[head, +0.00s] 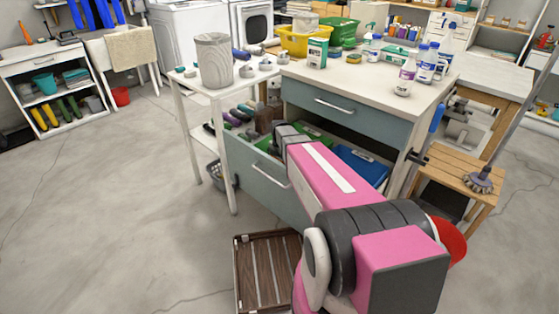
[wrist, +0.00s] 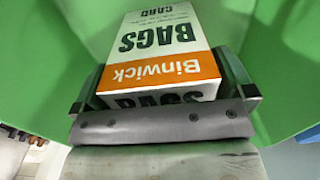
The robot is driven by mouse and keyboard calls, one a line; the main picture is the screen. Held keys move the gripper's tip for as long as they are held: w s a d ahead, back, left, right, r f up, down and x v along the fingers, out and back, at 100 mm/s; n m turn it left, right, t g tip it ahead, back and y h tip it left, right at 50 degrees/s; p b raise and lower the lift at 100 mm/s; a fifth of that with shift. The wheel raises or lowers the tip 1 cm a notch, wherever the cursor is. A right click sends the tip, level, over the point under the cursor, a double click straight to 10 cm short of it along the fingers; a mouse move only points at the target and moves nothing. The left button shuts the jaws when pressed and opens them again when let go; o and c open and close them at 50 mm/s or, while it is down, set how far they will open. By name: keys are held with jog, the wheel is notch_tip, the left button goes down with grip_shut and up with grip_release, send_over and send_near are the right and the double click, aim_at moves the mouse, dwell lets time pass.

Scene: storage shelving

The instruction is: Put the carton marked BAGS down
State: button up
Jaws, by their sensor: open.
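The carton marked BAGS (wrist: 160,50) is white with an orange Binwick band and dark green lettering, seen upside down in the wrist view. It lies inside a green bin (wrist: 50,50) whose walls rise around it. My gripper (wrist: 165,88) is open, with one finger on each side of the carton's near end. I cannot tell whether the fingers touch it. In the head view my gripper (head: 287,138) reaches down into the open lower drawer (head: 262,182); the carton is hidden there by my arm.
A brown slatted crate (head: 265,270) stands on the floor.

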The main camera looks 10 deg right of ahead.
notch_tip(320, 180, up, 12)
jog(key=shift+r, duration=0.1)
dwell(0.5)
dwell(1.1)
